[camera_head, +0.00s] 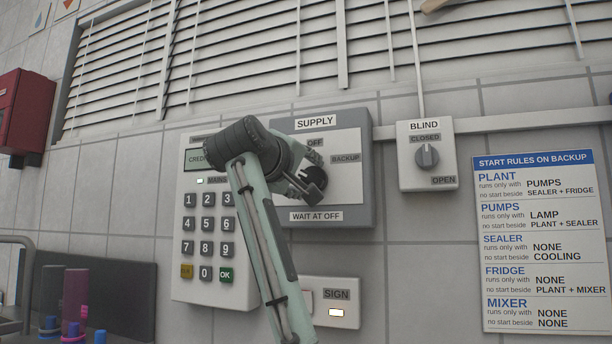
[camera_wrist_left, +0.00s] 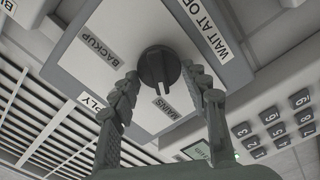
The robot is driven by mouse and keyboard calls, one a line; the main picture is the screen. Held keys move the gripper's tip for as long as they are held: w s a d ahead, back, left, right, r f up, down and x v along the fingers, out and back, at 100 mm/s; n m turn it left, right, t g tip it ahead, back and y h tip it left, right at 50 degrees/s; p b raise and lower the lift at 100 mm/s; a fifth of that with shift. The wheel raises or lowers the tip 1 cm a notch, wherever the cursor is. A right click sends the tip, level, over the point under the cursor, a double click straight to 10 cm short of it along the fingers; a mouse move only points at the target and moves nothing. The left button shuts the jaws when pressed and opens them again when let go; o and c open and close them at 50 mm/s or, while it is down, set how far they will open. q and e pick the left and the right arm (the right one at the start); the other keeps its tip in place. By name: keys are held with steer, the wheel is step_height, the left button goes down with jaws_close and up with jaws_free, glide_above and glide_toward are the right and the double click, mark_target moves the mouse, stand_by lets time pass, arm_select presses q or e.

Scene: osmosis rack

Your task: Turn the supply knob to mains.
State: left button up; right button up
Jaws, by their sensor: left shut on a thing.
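The supply panel (camera_head: 355,205) is a grey box with a white face on the tiled wall. It carries the labels SUPPLY, OFF, BACKUP and WAIT AT OFF. Its dark round knob (camera_head: 318,183) is partly hidden behind my left gripper (camera_head: 312,180). In the left wrist view the knob (camera_wrist_left: 158,70) lies between the two fingertips of the left gripper (camera_wrist_left: 160,84), which is shut on it. The knob's ridge points down in that view, towards the MAINS label (camera_wrist_left: 165,108). Whether it sits exactly on MAINS I cannot tell. My right gripper is out of view.
A keypad (camera_head: 208,285) is left of the panel, partly behind my left arm. The blind switch box (camera_head: 426,178) is to the right, with a rules sheet (camera_head: 535,240) beyond it. A sign switch (camera_head: 338,310) is below. Blinds (camera_head: 240,50) hang above.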

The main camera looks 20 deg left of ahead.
arm_select(q)
steer(key=o, duration=1.2)
steer(key=shift+c, duration=0.2)
steer(key=s, duration=1.2)
steer(key=shift+a, duration=0.2)
steer(key=shift+s+f, duration=0.1)
